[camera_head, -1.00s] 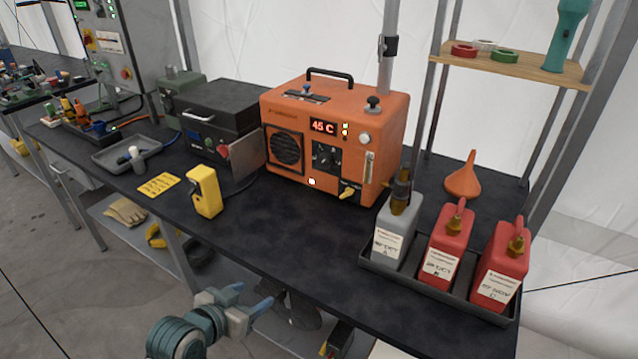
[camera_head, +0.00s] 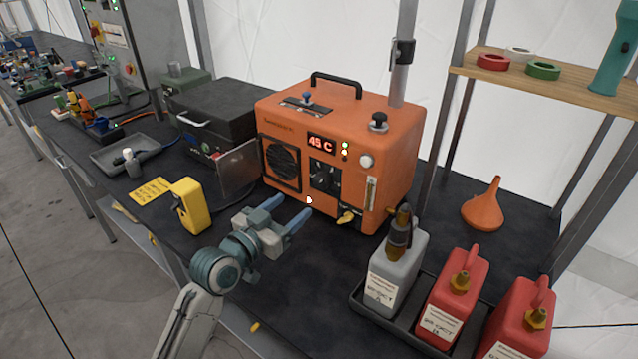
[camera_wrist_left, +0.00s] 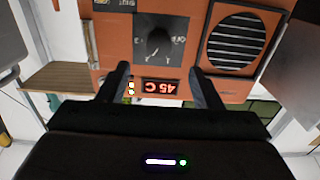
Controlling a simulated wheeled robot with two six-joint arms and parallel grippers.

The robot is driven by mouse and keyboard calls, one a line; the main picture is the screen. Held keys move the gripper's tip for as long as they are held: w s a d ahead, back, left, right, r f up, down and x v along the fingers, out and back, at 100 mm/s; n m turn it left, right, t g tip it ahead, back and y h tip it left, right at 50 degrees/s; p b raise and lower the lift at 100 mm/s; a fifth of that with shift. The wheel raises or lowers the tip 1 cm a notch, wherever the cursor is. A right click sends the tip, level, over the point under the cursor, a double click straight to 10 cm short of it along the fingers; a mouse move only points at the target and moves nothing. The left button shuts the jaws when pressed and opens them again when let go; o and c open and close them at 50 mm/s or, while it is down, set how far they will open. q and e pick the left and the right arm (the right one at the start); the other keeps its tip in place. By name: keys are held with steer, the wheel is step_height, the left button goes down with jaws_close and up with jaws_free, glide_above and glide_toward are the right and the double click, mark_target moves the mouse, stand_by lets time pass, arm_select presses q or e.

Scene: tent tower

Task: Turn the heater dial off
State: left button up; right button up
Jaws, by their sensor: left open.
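The orange heater (camera_head: 395,150) stands on the black table, its display reading 45 C. Its black dial (camera_head: 322,176) sits on a dark plate on the front face, below the display and right of the round grille. In the left wrist view the dial (camera_wrist_left: 158,40) appears upside down, beyond the fingertips. My left gripper (camera_head: 294,210) is open and empty, in front of the heater and apart from it, with its blue fingers pointing toward the front face. In the left wrist view its two dark fingers (camera_wrist_left: 162,74) frame the display. My right gripper is not in view.
A yellow box-shaped device (camera_head: 190,207) stands left of my left gripper. A grey canister (camera_head: 395,275) and red canisters (camera_head: 453,300) stand in a tray at the right. A brass valve (camera_head: 347,216) sticks out low on the heater front. An orange funnel (camera_head: 484,207) stands behind.

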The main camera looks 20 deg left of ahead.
mark_target(319, 184)
arm_select(q)
steer(key=p+x, duration=0.1)
steer(key=x, duration=0.8)
steer(key=shift+w, duration=0.1)
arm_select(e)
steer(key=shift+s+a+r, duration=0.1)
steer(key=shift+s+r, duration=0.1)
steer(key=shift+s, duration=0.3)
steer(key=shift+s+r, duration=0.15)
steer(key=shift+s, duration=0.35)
arm_select(q)
steer(key=shift+c, duration=0.2)
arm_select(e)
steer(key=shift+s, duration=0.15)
arm_select(q)
steer(key=shift+p, duration=0.3)
steer(key=c, duration=1)
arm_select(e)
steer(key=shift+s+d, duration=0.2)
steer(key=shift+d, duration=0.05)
